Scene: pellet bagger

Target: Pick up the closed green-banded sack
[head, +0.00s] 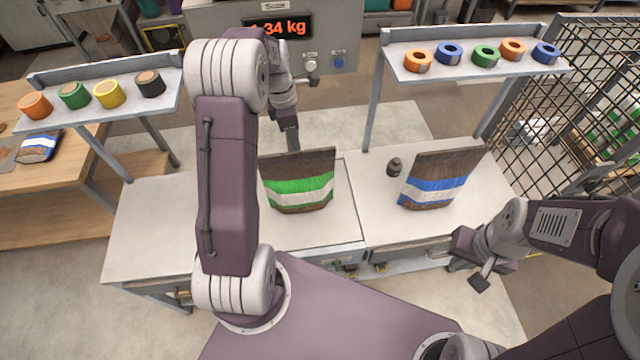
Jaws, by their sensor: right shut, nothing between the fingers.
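The green-banded sack (299,187) stands upright on the white bench, brown with a green and white band. Its top edge looks pressed flat. My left gripper (293,141) points down at the sack's top edge, slightly behind it in the picture; I cannot tell whether it touches the sack or how its fingers are set. My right gripper (481,283) is shut and empty, low at the right, in front of the bench's front edge and away from the sack.
A blue-banded sack (432,182) stands to the right, with a small dark weight-like object (394,167) beside it. A scale display (277,26) reads about 1.34 kg. A wire fence (570,100) stands at right.

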